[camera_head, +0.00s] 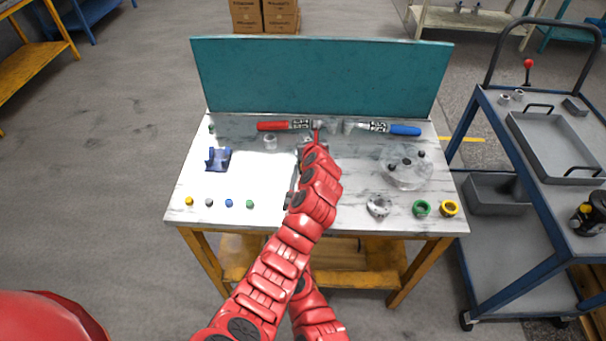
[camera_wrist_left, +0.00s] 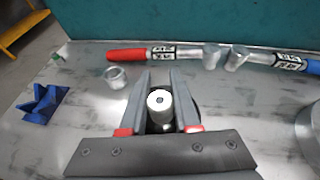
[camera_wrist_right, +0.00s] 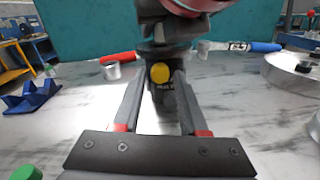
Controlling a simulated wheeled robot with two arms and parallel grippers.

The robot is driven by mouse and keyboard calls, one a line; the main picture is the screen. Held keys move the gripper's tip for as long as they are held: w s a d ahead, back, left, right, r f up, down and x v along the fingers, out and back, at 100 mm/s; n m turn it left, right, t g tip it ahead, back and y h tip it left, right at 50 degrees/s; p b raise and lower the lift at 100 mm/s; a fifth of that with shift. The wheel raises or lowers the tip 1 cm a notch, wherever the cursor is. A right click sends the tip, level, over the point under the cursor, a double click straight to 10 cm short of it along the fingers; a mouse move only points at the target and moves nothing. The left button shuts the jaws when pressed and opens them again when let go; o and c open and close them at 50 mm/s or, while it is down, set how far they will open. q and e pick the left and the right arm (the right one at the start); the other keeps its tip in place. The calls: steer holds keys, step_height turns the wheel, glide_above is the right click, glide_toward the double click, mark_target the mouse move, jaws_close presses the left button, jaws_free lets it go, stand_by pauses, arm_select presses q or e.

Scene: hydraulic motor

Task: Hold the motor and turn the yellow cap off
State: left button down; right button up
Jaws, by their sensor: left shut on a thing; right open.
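The motor (camera_wrist_right: 158,54) is a dark, upright body in the right wrist view, with the yellow cap (camera_wrist_right: 160,72) facing that camera. My left gripper (camera_wrist_left: 160,96) is shut on the motor from above; its pale round top (camera_wrist_left: 159,99) shows between the fingers. My right gripper (camera_wrist_right: 160,92) is open and low. Its fingertips lie on either side of the yellow cap in the picture, with gaps visible; I cannot tell how deep they reach. In the head view my red arms hide the motor and cap.
The marble-topped table (camera_head: 250,222) has a teal back panel (camera_head: 320,75). A red-handled tool (camera_head: 272,126) and a blue-handled tool (camera_head: 404,130) lie at the back. A blue holder (camera_head: 218,158) is left; a metal disc (camera_head: 405,168) and rings (camera_head: 421,208) are right.

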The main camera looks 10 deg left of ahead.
jaws_close()
steer(key=n, duration=0.4)
steer(key=shift+n, duration=0.9)
steer(key=n, duration=0.4)
steer(key=shift+s+n, duration=0.1)
steer(key=shift+n, duration=0.2)
jaws_free()
